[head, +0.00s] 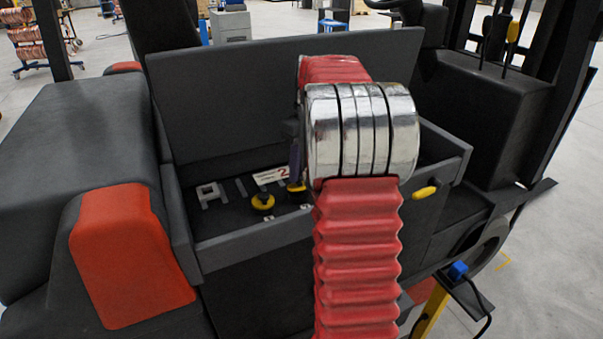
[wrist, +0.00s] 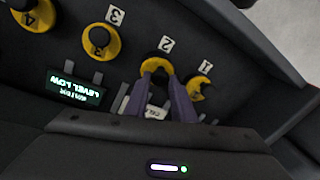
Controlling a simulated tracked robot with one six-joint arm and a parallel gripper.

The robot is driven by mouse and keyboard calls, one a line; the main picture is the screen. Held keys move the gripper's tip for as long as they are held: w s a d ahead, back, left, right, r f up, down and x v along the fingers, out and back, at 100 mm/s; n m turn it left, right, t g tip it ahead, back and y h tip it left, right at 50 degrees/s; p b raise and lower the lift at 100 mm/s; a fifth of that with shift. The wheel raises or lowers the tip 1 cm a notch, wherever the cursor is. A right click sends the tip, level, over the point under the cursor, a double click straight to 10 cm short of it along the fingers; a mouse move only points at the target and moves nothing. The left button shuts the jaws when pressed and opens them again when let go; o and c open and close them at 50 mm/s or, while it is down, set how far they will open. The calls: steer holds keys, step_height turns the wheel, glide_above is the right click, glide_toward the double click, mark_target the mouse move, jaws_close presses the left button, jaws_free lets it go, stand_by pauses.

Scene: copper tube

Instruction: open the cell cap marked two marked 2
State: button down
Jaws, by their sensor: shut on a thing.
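The cap marked 2 (wrist: 154,66), yellow and black, is in the middle of the wrist view, below its white "2" label (wrist: 167,44). My gripper (wrist: 161,77) has its two purple fingers shut on this cap, one on each side. The cap is in its place in the row; whether it is loosened I cannot tell. In the head view my gripper (head: 294,160) reaches down into the open compartment, mostly hidden by my own arm, with a yellow cap part (head: 297,187) at its tip.
Caps 1 (wrist: 199,88), 3 (wrist: 102,41) and 4 (wrist: 34,15) stand close on both sides. The raised lid (head: 225,100) stands behind the compartment, whose front wall (head: 245,240) is near my arm. A yellow handle (head: 425,191) is at the right.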

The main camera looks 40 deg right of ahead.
steer(key=shift+w+d+r+g, duration=0.15)
steer(key=shift+w+g, duration=0.35)
steer(key=shift+g, duration=0.1)
steer(key=c, duration=1.5)
jaws_free()
steer(key=shift+w+d+r, duration=0.25)
steer(key=shift+d+r, duration=0.2)
steer(key=shift+r, duration=1.8)
steer(key=shift+w+d+r, duration=0.25)
steer(key=shift+d+r, duration=0.15)
steer(key=shift+r, duration=1.8)
steer(key=shift+w+d+r, duration=0.25)
steer(key=shift+d+r, duration=0.2)
steer(key=shift+r, duration=1.8)
